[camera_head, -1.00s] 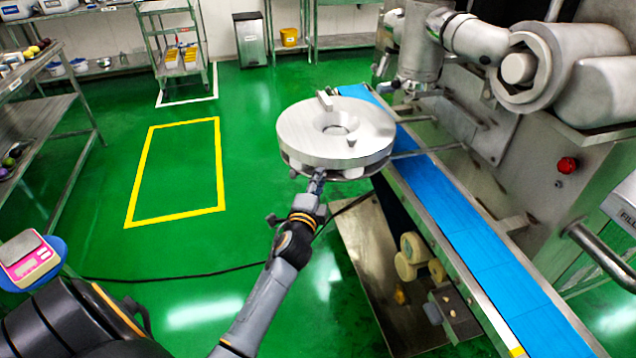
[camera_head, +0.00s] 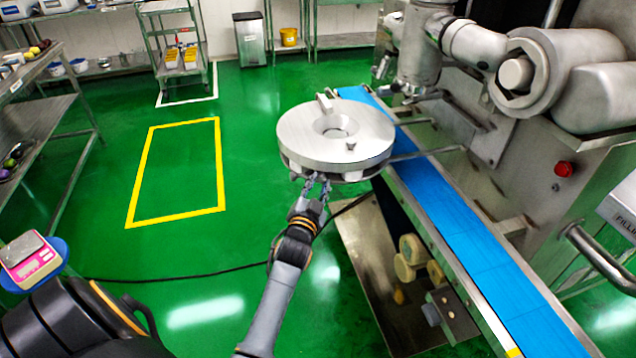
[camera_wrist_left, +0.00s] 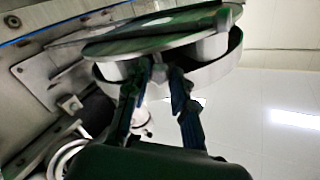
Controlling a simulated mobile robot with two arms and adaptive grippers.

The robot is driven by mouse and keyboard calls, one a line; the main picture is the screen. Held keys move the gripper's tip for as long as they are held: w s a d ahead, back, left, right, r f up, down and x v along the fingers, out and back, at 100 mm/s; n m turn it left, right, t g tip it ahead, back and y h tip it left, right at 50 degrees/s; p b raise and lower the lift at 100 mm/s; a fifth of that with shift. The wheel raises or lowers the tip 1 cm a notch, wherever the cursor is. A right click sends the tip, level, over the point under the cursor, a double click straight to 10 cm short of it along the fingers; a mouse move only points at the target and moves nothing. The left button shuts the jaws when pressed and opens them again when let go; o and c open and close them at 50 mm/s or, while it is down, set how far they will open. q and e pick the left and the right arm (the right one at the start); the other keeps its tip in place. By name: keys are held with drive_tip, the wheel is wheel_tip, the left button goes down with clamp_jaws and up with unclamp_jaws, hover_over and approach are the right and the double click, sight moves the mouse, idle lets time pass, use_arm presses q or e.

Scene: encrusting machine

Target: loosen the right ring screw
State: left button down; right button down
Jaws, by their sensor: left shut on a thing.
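The round metal ring assembly (camera_head: 300,146) is a thick pale disc with a central hole, left of the blue conveyor in the head view. Its underside (camera_wrist_left: 170,45) shows in the left wrist view. My left gripper (camera_head: 313,184) is at the near lower edge of the disc, pointing up at it. In the wrist view its two dark fingers (camera_wrist_left: 160,78) stand on either side of a small metal screw (camera_wrist_left: 158,70) under the disc and are shut on it. The fingers partly hide the screw. My right gripper is not in view.
The blue conveyor belt (camera_head: 470,230) runs along the right, beside the large steel machine (camera_head: 480,125). A metal plate (camera_head: 375,270) and pale rollers (camera_head: 412,250) lie low beside it. A black cable (camera_head: 190,277) crosses the green floor. The yellow-marked floor area (camera_head: 175,170) is clear.

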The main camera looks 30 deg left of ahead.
use_arm(q)
drive_tip(key=n+p, duration=0.1)
drive_tip(key=n, duration=0.4)
drive_tip(key=shift+n+p, duration=0.3)
drive_tip(key=shift+p, duration=0.1)
drive_tip(key=shift+d+f+n+p, duration=0.1)
drive_tip(key=shift+n+p, duration=0.45)
drive_tip(key=shift+n, duration=1.55)
drive_tip(key=c, duration=1.1)
unclamp_jaws()
drive_tip(key=shift+s, duration=0.1)
drive_tip(key=v, duration=0.7)
